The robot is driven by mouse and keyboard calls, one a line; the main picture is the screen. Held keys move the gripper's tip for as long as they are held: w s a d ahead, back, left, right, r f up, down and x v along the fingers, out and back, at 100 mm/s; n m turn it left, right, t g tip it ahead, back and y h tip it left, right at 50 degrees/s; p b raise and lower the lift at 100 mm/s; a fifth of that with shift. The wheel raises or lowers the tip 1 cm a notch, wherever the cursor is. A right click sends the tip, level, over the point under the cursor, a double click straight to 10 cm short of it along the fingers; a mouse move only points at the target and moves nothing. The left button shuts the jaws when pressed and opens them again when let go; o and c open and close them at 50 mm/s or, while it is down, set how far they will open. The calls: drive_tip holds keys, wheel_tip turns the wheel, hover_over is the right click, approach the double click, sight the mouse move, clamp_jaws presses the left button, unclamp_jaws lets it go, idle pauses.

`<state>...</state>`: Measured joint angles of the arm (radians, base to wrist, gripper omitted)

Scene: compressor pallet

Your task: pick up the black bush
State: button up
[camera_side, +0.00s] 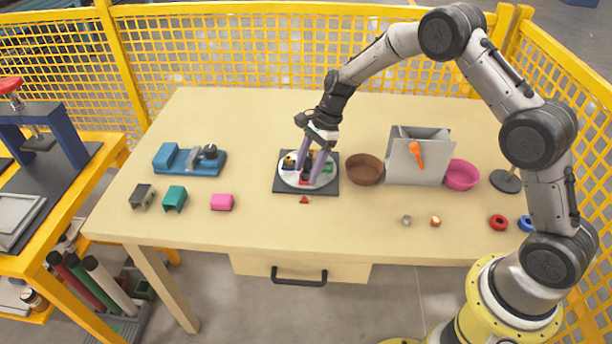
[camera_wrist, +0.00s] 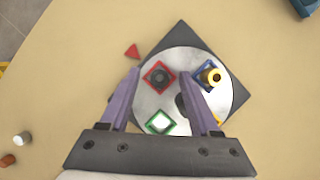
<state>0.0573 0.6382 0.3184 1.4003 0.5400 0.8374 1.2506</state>
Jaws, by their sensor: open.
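The black bush (camera_wrist: 160,78) is a dark ring sitting in a red square holder (camera_wrist: 149,72) on a round pale disc (camera_wrist: 186,58). In the wrist view it shows between my two fingertips. My gripper (camera_wrist: 160,84) is open, with lilac fingers on either side of the bush and nothing visibly gripped. In the side view my gripper (camera_side: 312,166) points down over the disc; the fingers partly hide the holders, and its exact height above the bush is unclear.
The disc also carries a blue holder with a brass bush (camera_wrist: 210,76) and a green holder (camera_wrist: 160,122). A dark square plate (camera_wrist: 179,31) lies beneath. A red triangle (camera_wrist: 132,51) lies beside it. A brown bowl (camera_side: 365,169) and grey bin (camera_side: 416,160) stand right.

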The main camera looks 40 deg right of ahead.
clamp_jaws()
drive_tip(key=shift+r, duration=0.15)
idle(0.4)
